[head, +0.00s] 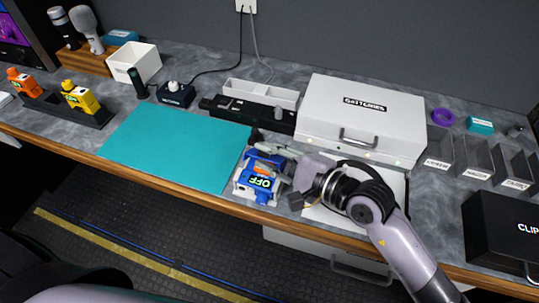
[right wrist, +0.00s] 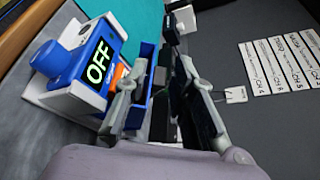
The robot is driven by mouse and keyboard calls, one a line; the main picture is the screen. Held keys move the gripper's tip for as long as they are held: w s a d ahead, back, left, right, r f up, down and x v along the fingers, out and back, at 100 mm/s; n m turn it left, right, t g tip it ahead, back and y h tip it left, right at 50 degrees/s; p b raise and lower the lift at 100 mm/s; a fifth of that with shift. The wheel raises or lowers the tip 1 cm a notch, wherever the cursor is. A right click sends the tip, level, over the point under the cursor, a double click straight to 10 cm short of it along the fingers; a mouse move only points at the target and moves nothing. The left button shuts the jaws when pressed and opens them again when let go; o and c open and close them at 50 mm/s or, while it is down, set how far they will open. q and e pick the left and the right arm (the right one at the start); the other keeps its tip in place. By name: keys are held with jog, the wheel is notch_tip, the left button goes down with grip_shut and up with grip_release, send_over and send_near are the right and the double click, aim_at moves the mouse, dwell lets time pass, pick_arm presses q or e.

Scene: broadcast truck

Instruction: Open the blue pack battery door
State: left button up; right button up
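The blue pack (head: 258,183) is a blue and white unit with a lit "OFF" display and an orange part. It stands at the table's front edge, right of the teal mat, and shows at the left in the right wrist view (right wrist: 88,65). My right gripper (head: 266,154) is low at the pack's right and back side. In the right wrist view its fingers (right wrist: 168,92) are apart. A blue panel (right wrist: 150,68), perhaps the battery door, stands beside the left finger, between the fingers. Contact with it cannot be told. My left gripper is not in view.
The teal mat (head: 178,146) is clear. A white batteries case (head: 362,118) stands behind my right arm, with a long dark holder (head: 252,114) to its left. Grey labelled bins (head: 476,160) and a black case (head: 500,231) are at the right.

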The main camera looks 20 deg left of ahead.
grip_shut()
jog(key=shift+w+r, duration=0.1)
jog(key=shift+w+r+m+g+p, duration=0.35)
jog(key=shift+m+p, duration=0.25)
jog(key=shift+p, duration=0.2)
jog(key=shift+w+r+m+g+h+p, duration=0.3)
jog(key=shift+w+r+m+g+p, duration=0.25)
jog(key=shift+m, duration=0.25)
jog(key=shift+w+d+m+g, duration=0.1)
jog(key=shift+w+m+g, duration=0.5)
jog(key=shift+w+m, duration=0.3)
jog(key=shift+w+m+g+b, duration=0.6)
jog(key=shift+w+m+g, duration=0.35)
jog(key=shift+m, duration=0.35)
